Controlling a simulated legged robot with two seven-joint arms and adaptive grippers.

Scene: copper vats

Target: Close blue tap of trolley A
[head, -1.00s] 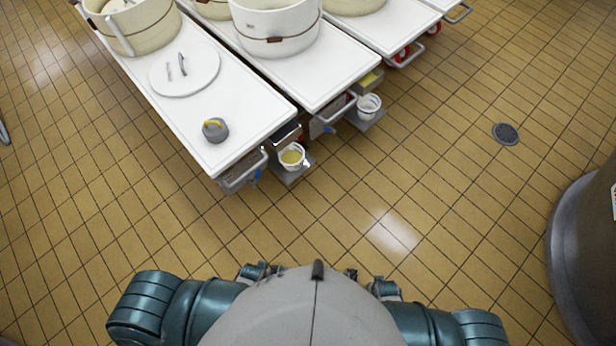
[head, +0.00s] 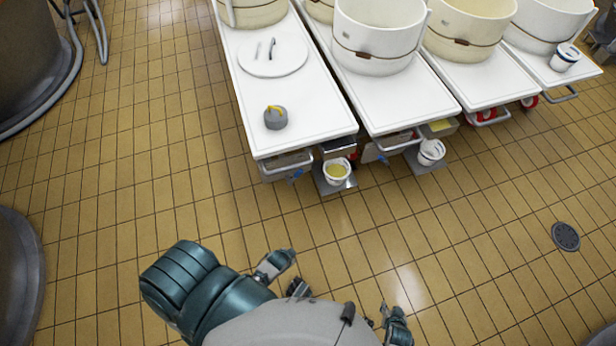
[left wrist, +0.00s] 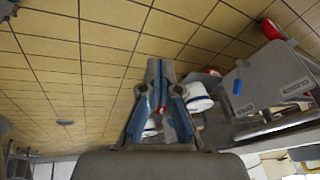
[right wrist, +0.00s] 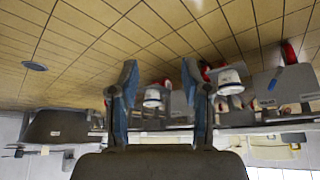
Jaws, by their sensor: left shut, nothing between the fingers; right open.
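Trolleys with white tops stand ahead in the head view. Under the front edge of the leftmost trolley (head: 300,110) is a small blue tap (head: 295,175), left of a white cup with yellow contents (head: 337,171). Another blue tap (head: 383,158) shows under the second trolley. I cannot read which trolley is A, nor tell whether the taps are open. My left gripper (left wrist: 160,68) is shut and empty; a blue tap (left wrist: 238,87) shows to its right in that view. My right gripper (right wrist: 159,66) is open and empty; a blue tap (right wrist: 275,78) shows right of it. Both grippers are apart from the trolleys.
A grey kettlebell-shaped weight (head: 275,118) and a round white lid (head: 272,55) lie on the leftmost trolley. Metal handles (head: 287,164) project from the front edges. Large dark vats (head: 25,60) stand at the left. The tiled floor (head: 150,180) between me and the trolleys is clear.

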